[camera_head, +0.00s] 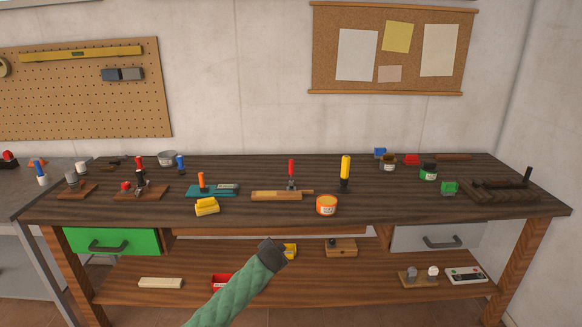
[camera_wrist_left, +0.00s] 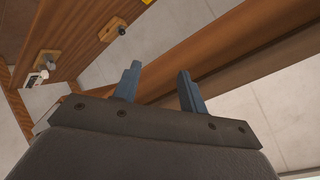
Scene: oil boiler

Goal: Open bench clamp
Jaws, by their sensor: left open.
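Several upright lever-handled clamps stand on the dark wooden workbench (camera_head: 250,212); I cannot tell which one is the bench clamp. One has a yellow handle (camera_head: 345,168) pointing up, right of centre. One has a red handle (camera_head: 291,170) by a light wooden board, near the middle. One with an orange handle (camera_head: 201,181) is by a teal plate, and another with a red handle (camera_head: 140,166) is farther left. My left gripper (camera_head: 271,250) is in front of the bench, below the top's front edge. In the left wrist view its two fingers (camera_wrist_left: 158,88) are apart and empty. My right gripper is out of view.
A yellow block (camera_head: 207,206) and an orange tin (camera_head: 327,205) sit near the front edge. A dark lever-armed device (camera_head: 505,187) is at the right. A green drawer (camera_head: 112,241) and a grey drawer (camera_head: 438,237) are below the top. The lower shelf holds loose items.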

